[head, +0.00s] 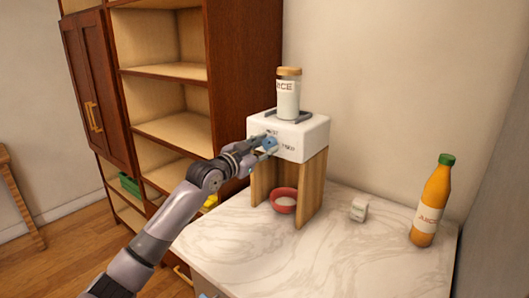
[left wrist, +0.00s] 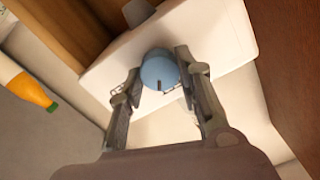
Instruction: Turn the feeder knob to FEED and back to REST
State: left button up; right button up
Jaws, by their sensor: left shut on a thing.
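The feeder (head: 315,133) is a white box on wooden legs, standing on the marble counter. A jar labelled as rice (head: 288,95) sits on its top. The blue knob (head: 271,144) is on its front face, with printed labels beside it, too small to read surely. My left gripper (head: 265,146) is at the front face, shut on the knob. In the left wrist view the round blue knob (left wrist: 159,70) sits between the two fingers of the left gripper (left wrist: 160,80), with a dark mark near its lower edge. A red bowl (head: 284,200) with white contents stands under the feeder. My right gripper is out of view.
An orange juice bottle (head: 431,205) with a green cap stands at the counter's right. A small white box (head: 358,209) stands between it and the feeder. A wooden shelf unit (head: 225,60) rises behind on the left. The counter's front (head: 300,260) is clear.

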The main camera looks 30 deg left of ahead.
pick_arm(q)
jog(key=shift+m, duration=1.9)
jog(key=m+p, duration=0.2)
jog(key=m, duration=0.2)
jog(key=shift+f+m+p, duration=0.1)
jog(key=shift+m+p, duration=0.6)
jog(key=shift+m, duration=0.7)
jog(key=o, duration=1.1)
jog(key=shift+o, duration=0.2)
